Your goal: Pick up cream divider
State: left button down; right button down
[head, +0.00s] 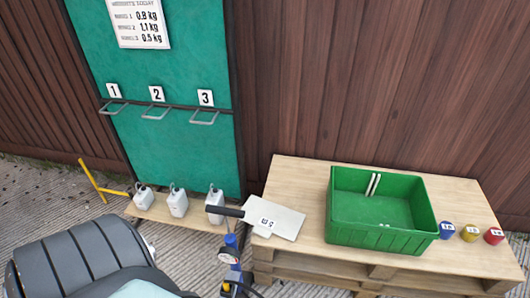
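Two thin cream strips (374,184) stand side by side at the back inside a green crate (341,233). They could be a cream divider, but I cannot tell for certain. A flat pale cream-grey panel (287,222) with a small printed label lies on the pallet table, left of the crate; it is not clear whether this is the divider. Neither of my grippers shows in the head view.
The crate stands on a wooden pallet table (300,172) against a brown fence. Blue (447,230), yellow (469,233) and red (494,236) labelled items sit at its right. White jugs (178,204) stand below numbered hooks. A blue gauge device (229,254) is in front.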

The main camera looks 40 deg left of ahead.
aim_at(267, 218)
jog(key=k+j, duration=0.15)
jog(key=j, duration=0.15)
jog(key=k+j+u, duration=0.1)
jog(key=j, duration=0.25)
jog(key=k+j, duration=0.15)
jog(key=j, duration=0.15)
jog(key=k+j, duration=0.1)
jog(key=j, duration=0.25)
jog(key=k+j+u, duration=0.1)
jog(key=j, duration=0.2)
